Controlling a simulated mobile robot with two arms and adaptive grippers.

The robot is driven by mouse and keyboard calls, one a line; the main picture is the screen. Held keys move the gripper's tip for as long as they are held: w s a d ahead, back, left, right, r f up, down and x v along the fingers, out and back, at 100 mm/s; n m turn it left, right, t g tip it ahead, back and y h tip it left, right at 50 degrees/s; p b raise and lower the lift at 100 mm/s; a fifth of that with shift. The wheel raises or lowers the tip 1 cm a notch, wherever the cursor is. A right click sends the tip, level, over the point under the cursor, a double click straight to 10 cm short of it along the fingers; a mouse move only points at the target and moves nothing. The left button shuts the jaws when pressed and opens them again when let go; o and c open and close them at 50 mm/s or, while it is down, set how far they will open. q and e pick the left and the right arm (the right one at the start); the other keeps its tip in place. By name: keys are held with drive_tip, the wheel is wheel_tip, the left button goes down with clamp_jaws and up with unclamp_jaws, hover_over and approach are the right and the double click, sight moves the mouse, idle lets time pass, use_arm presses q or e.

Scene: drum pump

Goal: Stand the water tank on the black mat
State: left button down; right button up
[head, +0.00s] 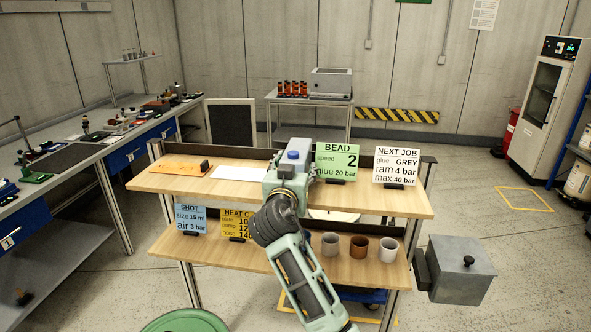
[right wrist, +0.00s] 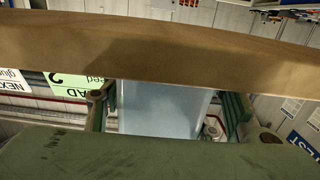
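The water tank looks pale blue in the right wrist view (right wrist: 160,110). It fills the space between the fingers of my right gripper (right wrist: 168,108), and the brown band hides part of it. In the head view a blue patch (head: 291,155) shows at the far end of my right gripper (head: 290,172), over the upper shelf; most of the tank is hidden there. I cannot tell whether the tank touches the shelf. A dark panel in a pale frame (head: 232,125) shows behind the shelf; I cannot tell whether it is the black mat. My left gripper is not in view.
The wooden upper shelf (head: 405,203) holds a white sheet (head: 240,173), an orange board (head: 180,169), a green BEAD card (head: 338,160) and a white NEXT JOB card (head: 397,164). Cups (head: 359,247) stand below. A grey box (head: 462,268) is at the right. Floor at the right is mostly clear.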

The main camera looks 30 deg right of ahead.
drive_tip(key=shift+o, duration=0.7)
